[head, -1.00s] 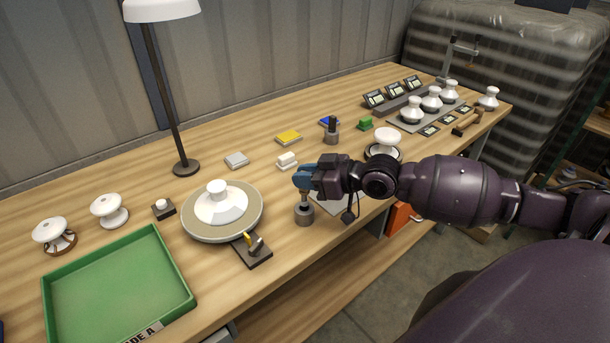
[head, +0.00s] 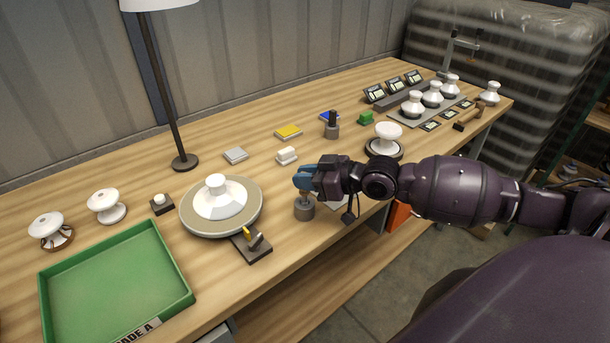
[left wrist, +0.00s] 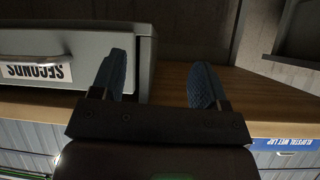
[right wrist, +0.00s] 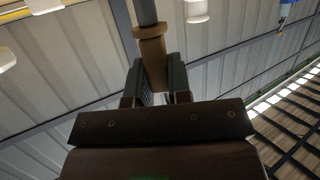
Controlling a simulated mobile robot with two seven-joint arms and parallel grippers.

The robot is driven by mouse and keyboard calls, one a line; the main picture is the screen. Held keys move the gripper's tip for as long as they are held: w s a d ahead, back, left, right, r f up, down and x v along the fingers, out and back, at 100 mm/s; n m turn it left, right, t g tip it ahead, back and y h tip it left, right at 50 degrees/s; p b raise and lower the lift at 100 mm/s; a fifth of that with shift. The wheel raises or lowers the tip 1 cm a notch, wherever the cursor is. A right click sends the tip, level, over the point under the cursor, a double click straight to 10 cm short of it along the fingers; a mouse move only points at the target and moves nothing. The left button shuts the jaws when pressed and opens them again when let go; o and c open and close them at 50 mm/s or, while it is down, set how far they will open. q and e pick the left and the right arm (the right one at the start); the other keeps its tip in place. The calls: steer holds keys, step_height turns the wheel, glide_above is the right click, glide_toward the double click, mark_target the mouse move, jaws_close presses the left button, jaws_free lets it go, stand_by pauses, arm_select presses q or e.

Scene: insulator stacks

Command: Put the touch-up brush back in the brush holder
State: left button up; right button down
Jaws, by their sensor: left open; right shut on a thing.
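My left gripper (left wrist: 160,88) is open and empty, facing a grey drawer front.
A round turntable (head: 190,226) with a white insulator and a dark block (head: 255,248) stand left of the cup. A green tray (head: 180,268) is at front left. A white insulator (head: 388,134) stands behind my right arm. A grey pot with a black top (head: 332,129) is farther back.

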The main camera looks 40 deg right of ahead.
steer(key=shift+f, duration=0.5)
steer(key=shift+f+b, duration=0.5)
steer(key=shift+f, duration=0.25)
steer(key=shift+f+b, duration=0.3)
steer(key=c, duration=1)
jaws_free()
